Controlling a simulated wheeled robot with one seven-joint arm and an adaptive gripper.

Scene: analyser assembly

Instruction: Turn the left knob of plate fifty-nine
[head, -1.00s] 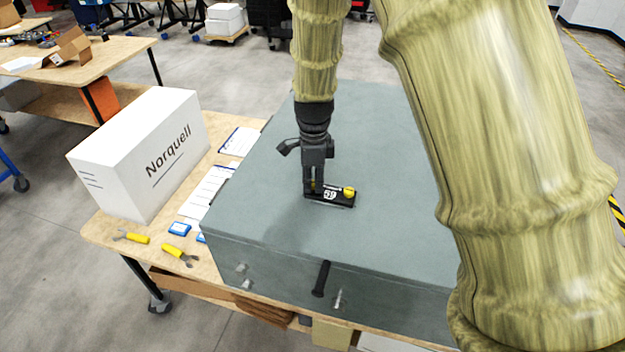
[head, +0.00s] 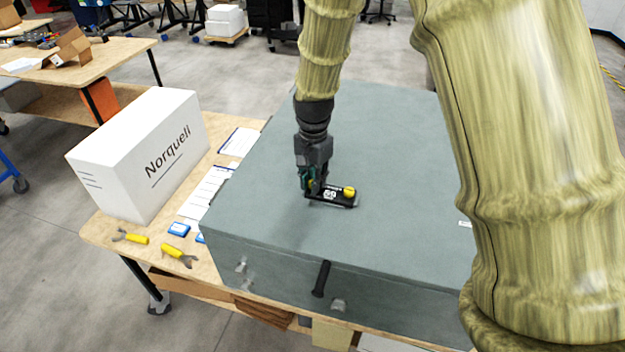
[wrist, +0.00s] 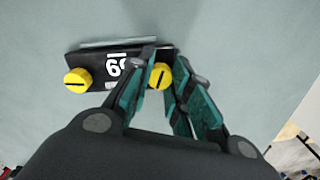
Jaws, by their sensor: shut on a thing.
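A black plate (head: 337,201) with a white number lies on top of the grey case and shows again in the wrist view (wrist: 97,66). The number is partly covered there and looks upside down. It has two yellow knobs. The right knob (head: 349,191) stands free; in the wrist view it is on the left (wrist: 77,81), its slot lying across the picture. My gripper (head: 313,187) is over the plate's left end. In the wrist view its green-padded fingers (wrist: 158,78) are shut on the left knob (wrist: 160,75), whose slot runs roughly up and down.
The grey case (head: 385,135) fills most of the table, with a black handle (head: 321,279) on its front. A white box (head: 140,155), papers (head: 208,190) and yellow-handled tools (head: 178,253) lie to the left. The case top around the plate is clear.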

